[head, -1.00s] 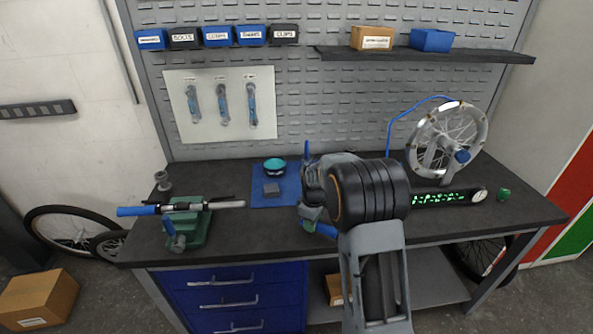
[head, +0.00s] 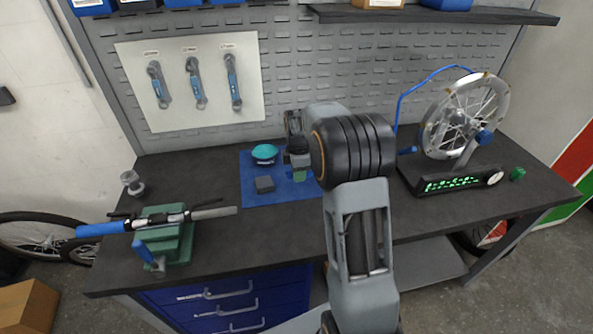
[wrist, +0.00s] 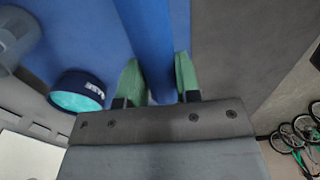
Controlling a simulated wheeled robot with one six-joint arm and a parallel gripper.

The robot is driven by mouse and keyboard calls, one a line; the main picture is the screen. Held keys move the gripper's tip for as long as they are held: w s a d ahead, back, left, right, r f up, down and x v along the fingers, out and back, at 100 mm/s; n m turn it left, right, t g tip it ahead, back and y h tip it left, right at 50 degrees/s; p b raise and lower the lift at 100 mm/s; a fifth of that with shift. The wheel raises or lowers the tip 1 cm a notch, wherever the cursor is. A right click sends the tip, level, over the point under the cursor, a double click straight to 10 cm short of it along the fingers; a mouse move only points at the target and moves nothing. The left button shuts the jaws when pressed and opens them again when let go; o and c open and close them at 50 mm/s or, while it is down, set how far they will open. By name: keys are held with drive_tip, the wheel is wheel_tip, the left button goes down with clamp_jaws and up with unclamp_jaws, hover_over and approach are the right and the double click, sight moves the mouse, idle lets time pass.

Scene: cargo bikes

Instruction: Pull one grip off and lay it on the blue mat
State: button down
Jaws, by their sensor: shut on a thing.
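My gripper (head: 299,174) is over the right part of the blue mat (head: 256,192). In the wrist view its green fingers (wrist: 158,84) are shut on a blue grip (wrist: 156,45), which runs away from the jaws above the mat. In the head view my arm hides most of this grip, and I cannot tell its exact height. The handlebar (head: 190,214) is clamped in a green vise (head: 168,240). Its left end bears the other blue grip (head: 100,230); its right end is bare metal.
A wheel (head: 462,115) in a truing stand with a green display is at the right. The bench between vise and mat is clear.

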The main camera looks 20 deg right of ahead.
sight(298, 190)
drive_tip(key=shift+f+b, duration=1.6)
drive_tip(key=shift+f, duration=0.85)
drive_tip(key=shift+f+b, duration=0.3)
drive_tip(key=shift+f, duration=0.3)
drive_tip(key=c, duration=0.7)
unclamp_jaws()
drive_tip(key=shift+c, duration=0.2)
